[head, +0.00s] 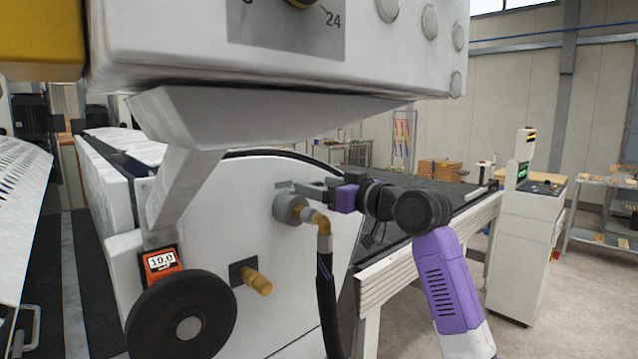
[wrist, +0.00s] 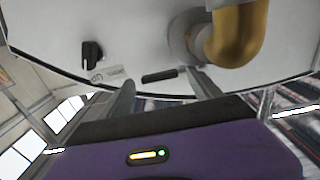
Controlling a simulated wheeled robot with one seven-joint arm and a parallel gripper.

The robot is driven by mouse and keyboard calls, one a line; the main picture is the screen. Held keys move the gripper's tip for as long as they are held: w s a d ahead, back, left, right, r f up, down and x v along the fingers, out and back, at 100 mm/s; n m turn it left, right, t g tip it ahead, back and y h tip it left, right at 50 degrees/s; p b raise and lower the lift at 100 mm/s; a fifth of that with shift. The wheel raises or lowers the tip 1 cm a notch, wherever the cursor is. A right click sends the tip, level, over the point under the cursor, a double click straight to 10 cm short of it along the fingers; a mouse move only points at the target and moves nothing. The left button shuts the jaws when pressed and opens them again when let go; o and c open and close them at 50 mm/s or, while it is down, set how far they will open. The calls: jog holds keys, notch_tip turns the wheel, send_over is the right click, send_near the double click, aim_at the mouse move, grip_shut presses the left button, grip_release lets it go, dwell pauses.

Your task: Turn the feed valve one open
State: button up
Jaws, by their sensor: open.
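My gripper (head: 303,190) is open and empty in front of the machine's white end panel (head: 275,250). In the wrist view, its two fingers (wrist: 160,80) point at the panel, one on each side of a short dark bar (wrist: 160,76). I cannot tell whether that bar is a plate or a handle. A black knob (wrist: 92,55) with a small white label beside it sits on the panel to the left of the fingers. A brass elbow (wrist: 237,35) on a grey round fitting is close to the right finger. No readable name marks feed valve one.
In the head view, a black hose (head: 327,300) hangs from the brass elbow (head: 321,220). A black handwheel (head: 182,318), an orange counter (head: 160,263) reading 10.0 and a brass knob (head: 256,281) are lower left. A white housing (head: 270,65) overhangs above.

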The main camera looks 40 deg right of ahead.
jog(key=shift+w, duration=0.15)
grip_shut()
jog(key=shift+a, duration=0.1)
